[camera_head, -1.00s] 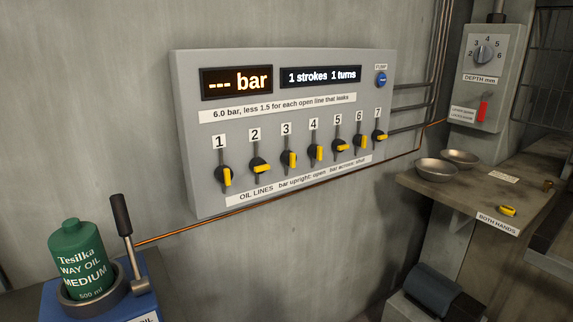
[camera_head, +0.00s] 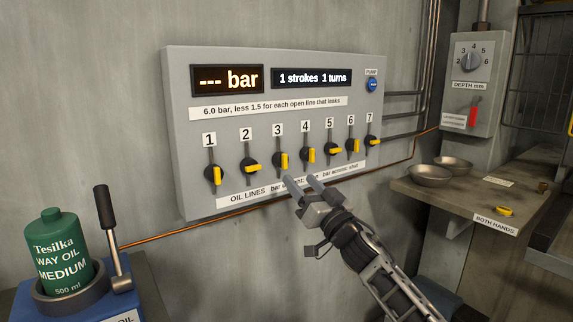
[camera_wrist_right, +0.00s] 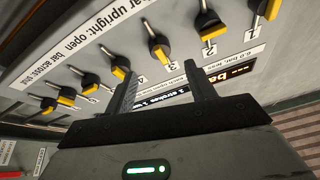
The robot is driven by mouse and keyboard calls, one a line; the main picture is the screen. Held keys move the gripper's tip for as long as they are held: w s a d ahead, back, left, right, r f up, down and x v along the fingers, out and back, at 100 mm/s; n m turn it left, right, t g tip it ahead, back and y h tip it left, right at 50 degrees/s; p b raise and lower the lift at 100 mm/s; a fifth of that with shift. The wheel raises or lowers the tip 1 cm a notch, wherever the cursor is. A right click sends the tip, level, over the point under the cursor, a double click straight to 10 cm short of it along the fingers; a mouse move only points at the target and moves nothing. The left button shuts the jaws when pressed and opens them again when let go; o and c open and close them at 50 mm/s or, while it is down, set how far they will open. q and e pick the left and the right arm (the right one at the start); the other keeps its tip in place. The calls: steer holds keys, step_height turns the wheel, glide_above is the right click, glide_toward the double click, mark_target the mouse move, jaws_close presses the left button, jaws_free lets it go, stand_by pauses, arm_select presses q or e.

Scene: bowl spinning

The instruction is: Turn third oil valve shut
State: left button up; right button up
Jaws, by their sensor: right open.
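The third oil valve (camera_head: 281,161), a black knob with a yellow bar, sits under label 3 on the grey panel (camera_head: 182,120). Its bar looks upright. My right gripper (camera_head: 300,182) is open and empty, just below and right of this valve in the head view, overlapping the lower label strip. In the right wrist view, the third valve (camera_wrist_right: 160,48) lies ahead of the gap between the open fingers (camera_wrist_right: 159,70), apart from them. My left gripper is not in view.
Neighbouring valves 2 (camera_head: 249,167) and 4 (camera_head: 307,155) stand close on either side; valve 2's bar lies across, valve 4's looks upright. The display (camera_head: 311,77) reads 1 strokes 1 turns. A shelf (camera_head: 410,193) with bowls is at right, an oil bottle (camera_head: 57,247) at left.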

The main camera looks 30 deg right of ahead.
mark_target(286, 164)
steer(key=x, duration=0.7)
steer(key=shift+w+r, duration=0.1)
steer(key=shift+w, duration=0.1)
steer(key=c, duration=1)
